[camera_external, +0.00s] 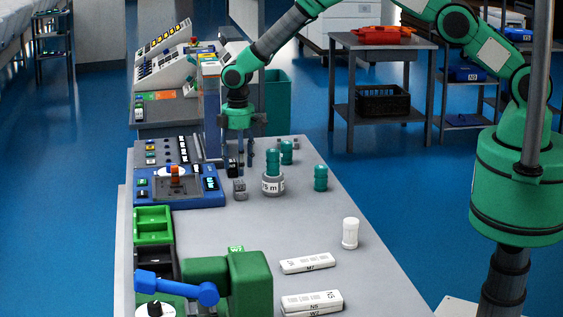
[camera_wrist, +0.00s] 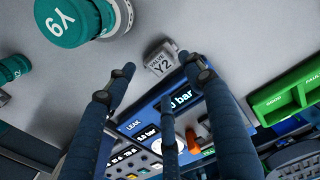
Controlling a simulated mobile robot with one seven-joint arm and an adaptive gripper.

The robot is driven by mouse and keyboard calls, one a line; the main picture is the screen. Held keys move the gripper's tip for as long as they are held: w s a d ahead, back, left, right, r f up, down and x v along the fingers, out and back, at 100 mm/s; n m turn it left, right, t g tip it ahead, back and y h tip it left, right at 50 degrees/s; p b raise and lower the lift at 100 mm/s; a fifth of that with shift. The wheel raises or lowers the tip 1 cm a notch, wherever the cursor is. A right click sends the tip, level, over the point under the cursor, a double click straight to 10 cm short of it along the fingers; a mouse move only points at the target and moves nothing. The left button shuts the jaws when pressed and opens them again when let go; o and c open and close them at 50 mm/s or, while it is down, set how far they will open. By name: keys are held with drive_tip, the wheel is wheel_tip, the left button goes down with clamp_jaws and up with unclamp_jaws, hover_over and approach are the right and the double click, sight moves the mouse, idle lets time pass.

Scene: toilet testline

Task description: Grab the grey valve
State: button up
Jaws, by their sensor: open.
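The small grey valve (camera_wrist: 161,61), marked "VALVE Y2", lies on the grey bench top in the wrist view, just beyond and between my fingertips. In the external view a small grey block (camera_external: 240,187) beside the blue panel looks like the same valve. My gripper (camera_external: 241,168) points down above the bench near it. It also shows in the wrist view (camera_wrist: 160,78), with its dark fingers spread and nothing between them. No contact with the valve can be seen.
A blue test panel (camera_external: 211,187) stands left of the valve. A grey-and-teal cylinder (camera_external: 273,185) stands close on its right, with other teal parts (camera_external: 320,178) beyond. Green bins (camera_external: 153,226) and a green vise-like block (camera_external: 247,280) are nearer. The bench's right middle is mostly clear.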

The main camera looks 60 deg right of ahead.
sight(241, 181)
drive_tip(key=shift+f, duration=0.2)
drive_tip(key=shift+s+f, duration=0.15)
drive_tip(key=shift+f, duration=2.3)
clamp_jaws()
